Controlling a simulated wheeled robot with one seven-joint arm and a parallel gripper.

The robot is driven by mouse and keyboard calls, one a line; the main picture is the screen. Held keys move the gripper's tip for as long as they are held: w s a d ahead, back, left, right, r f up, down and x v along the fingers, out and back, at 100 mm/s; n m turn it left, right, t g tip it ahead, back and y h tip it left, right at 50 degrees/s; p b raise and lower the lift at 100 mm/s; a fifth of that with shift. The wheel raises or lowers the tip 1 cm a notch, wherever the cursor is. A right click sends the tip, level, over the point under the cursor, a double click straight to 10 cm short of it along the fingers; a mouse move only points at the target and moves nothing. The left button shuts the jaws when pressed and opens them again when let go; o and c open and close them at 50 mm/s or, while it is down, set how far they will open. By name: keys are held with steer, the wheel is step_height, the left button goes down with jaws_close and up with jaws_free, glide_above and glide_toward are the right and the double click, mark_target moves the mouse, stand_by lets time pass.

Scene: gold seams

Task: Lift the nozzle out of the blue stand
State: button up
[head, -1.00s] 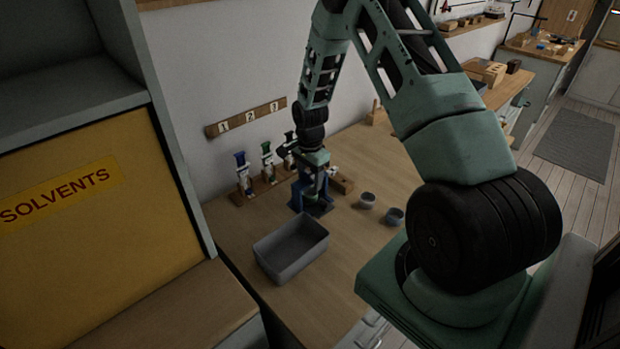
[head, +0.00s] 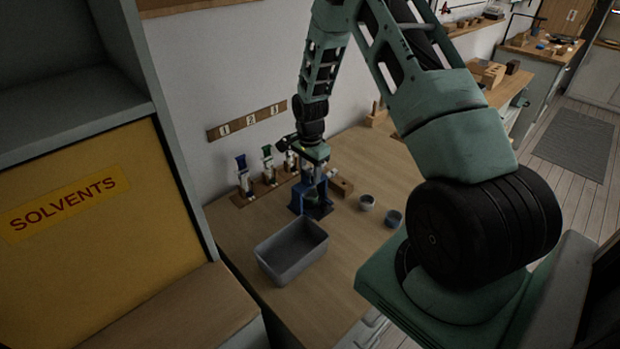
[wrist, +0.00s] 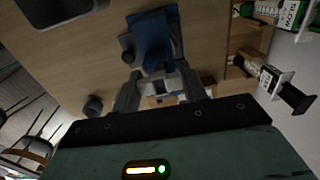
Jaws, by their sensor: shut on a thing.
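The blue stand (head: 310,205) stands upright on the wooden bench in the head view, right under my gripper (head: 312,176). It also shows at the top middle of the wrist view (wrist: 150,35). In the wrist view my gripper (wrist: 160,88) has its two grey fingers around a small pale grey piece (wrist: 163,83), which looks like the nozzle, and is shut on it. The fingers hide much of the nozzle. I cannot tell whether its lower end is clear of the stand.
A grey open bin (head: 292,252) stands in front of the stand. A wooden rack (head: 258,190) with coloured-top cartridges stands at the wall, left of my gripper. Two small cups (head: 367,202) (head: 393,218) and a wooden block (head: 341,187) stand to the right. The bench's front right is clear.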

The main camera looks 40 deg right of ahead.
steer(key=shift+r+p, duration=1.6)
steer(key=shift+r, duration=1.1)
